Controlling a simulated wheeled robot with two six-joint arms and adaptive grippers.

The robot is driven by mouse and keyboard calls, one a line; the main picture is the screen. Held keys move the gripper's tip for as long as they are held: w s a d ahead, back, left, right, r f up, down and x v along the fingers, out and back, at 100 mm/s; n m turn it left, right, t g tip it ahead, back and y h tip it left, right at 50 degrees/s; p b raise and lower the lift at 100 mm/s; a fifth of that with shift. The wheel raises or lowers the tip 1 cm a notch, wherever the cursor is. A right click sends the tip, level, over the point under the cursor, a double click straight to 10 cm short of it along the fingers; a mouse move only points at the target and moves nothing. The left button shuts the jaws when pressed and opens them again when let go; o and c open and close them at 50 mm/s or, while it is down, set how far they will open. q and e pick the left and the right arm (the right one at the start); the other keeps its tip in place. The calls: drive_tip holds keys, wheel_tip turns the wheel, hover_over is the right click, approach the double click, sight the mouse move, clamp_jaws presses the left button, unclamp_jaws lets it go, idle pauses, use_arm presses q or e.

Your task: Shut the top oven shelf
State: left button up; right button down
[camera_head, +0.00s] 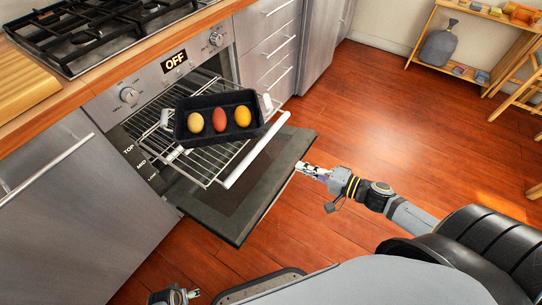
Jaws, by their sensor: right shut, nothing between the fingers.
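The oven (152,88) has its dark door (277,172) folded down open. A wire shelf (206,167) with a white front bar (256,151) is slid out over the door. A dark baking tray (219,101) with two yellowish and one reddish egg-shaped items sits over the shelf. Labels TOP, MID and LOW show at the oven's left side; I cannot tell for sure which level this shelf is on. My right gripper (303,167) is shut and empty near the door's outer right edge, right of the bar. My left gripper (190,293) shows only partly at the bottom edge.
A gas hob (85,38) and wooden worktop lie above the oven. Steel drawers (268,45) stand to the right, a steel cabinet front (60,215) to the left. The wooden floor (375,110) right of the door is clear. A low wooden shelf (460,73) stands far right.

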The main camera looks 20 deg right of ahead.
drive_tip(key=b+x, duration=0.2)
drive_tip(key=b, duration=0.3)
approach(260, 150)
drive_tip(key=x, duration=0.5)
drive_tip(key=shift+w+a, duration=0.25)
drive_tip(key=shift+a, duration=0.1)
use_arm(q)
drive_tip(key=w+d+r, duration=0.1)
drive_tip(key=d+r, duration=0.1)
drive_tip(key=r, duration=0.5)
drive_tip(key=w+d+r, duration=0.1)
drive_tip(key=w+r, duration=0.1)
drive_tip(key=r, duration=0.6)
drive_tip(key=shift+d+h, duration=0.4)
use_arm(e)
drive_tip(key=shift+w+a+f, duration=0.2)
drive_tip(key=shift+w+a, duration=0.1)
drive_tip(key=shift+w, duration=0.1)
